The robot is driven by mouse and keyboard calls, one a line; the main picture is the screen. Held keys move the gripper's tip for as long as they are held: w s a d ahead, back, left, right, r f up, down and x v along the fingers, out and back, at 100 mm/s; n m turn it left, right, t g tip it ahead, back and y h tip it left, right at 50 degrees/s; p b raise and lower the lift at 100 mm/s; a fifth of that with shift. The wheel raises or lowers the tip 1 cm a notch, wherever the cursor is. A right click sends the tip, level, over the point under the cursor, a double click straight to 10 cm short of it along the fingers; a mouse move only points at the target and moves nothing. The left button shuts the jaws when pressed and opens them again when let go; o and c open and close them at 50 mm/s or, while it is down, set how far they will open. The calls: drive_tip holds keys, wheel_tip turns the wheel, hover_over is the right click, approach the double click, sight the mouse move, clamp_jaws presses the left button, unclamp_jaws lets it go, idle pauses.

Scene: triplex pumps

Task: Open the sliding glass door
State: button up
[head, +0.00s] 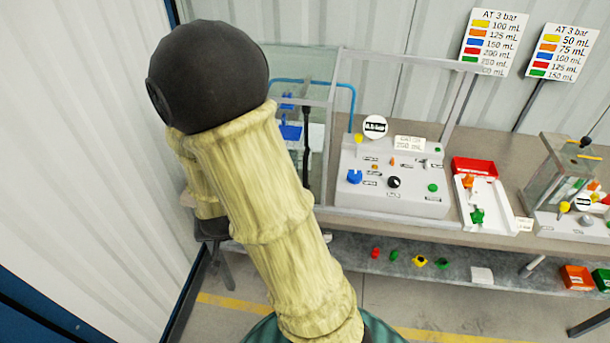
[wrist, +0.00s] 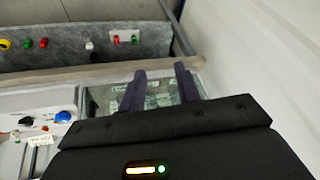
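A clear glass case with a pale frame (head: 333,100) stands at the left end of the bench, partly hidden behind my arm in the head view. A tall black strip (head: 306,130), perhaps a handle, shows on it. My gripper is hidden in the head view.
A grey-white control panel (head: 388,185) with knobs sits right of the case. A red tray (head: 474,167) and another pump unit (head: 560,180) are farther right. A lower shelf (head: 450,262) holds small coloured parts. A white wall (head: 80,130) is close on the left.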

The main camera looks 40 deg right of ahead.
drive_tip(key=d+f+m+t+h, duration=0.1)
drive_tip(key=d+f+m+h, duration=0.55)
drive_tip(key=d+h, duration=0.35)
drive_tip(key=s+d+r+t+h, duration=0.2)
drive_tip(key=s+d+r+h, duration=0.1)
drive_tip(key=s+h, duration=0.1)
drive_tip(key=shift+d+r+h, duration=0.35)
drive_tip(key=shift+d+h, duration=0.05)
drive_tip(key=shift+w, duration=0.1)
